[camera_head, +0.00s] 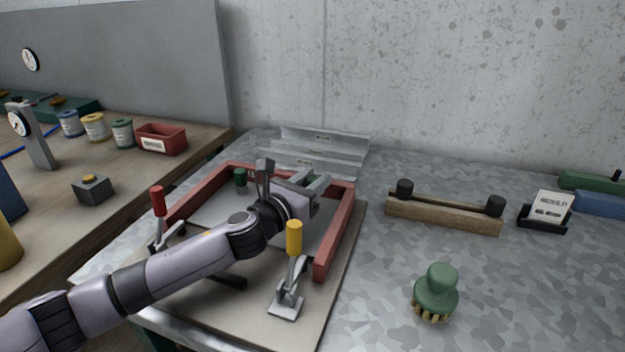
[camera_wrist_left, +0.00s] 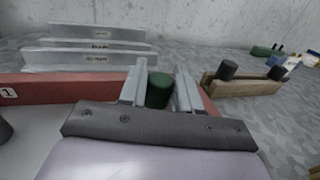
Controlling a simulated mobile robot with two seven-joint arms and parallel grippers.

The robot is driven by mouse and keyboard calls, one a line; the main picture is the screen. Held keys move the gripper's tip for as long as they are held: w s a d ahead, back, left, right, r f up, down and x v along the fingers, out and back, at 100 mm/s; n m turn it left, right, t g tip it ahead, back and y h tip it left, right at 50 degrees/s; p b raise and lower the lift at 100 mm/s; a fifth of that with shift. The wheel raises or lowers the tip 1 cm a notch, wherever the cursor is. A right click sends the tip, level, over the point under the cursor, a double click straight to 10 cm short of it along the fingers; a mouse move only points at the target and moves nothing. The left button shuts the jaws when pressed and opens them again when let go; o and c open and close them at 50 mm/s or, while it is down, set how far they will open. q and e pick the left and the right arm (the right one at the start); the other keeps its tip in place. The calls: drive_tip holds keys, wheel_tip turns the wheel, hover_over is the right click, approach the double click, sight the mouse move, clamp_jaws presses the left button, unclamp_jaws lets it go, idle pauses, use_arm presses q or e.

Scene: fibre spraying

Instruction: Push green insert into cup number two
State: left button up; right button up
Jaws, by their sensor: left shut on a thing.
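My left gripper (camera_head: 316,184) is over the back right part of the red frame (camera_head: 340,220). In the left wrist view its two grey fingers (camera_wrist_left: 159,88) are shut on a green insert (camera_wrist_left: 158,92), a dark green cylinder. The red frame also shows there below and behind the fingers (camera_wrist_left: 60,87), with a label "1" (camera_wrist_left: 8,93) at the left. Another dark green cylinder (camera_head: 240,177) stands at the frame's back left in the head view. Cup number two cannot be made out; the hand and insert hide that area. My right gripper is not in view.
A red-handled clamp (camera_head: 158,205) and a yellow-handled clamp (camera_head: 293,245) stand beside the frame. Grey metal strips (camera_head: 320,150) lie behind it. A wooden block with black knobs (camera_head: 443,214) and a green brush (camera_head: 436,290) are to the right, with free table between.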

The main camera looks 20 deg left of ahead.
use_arm(q)
drive_tip(key=shift+f+b, duration=0.5)
drive_tip(key=shift+f, duration=0.3)
drive_tip(key=o, duration=1.1)
drive_tip(key=shift+v, duration=3.6)
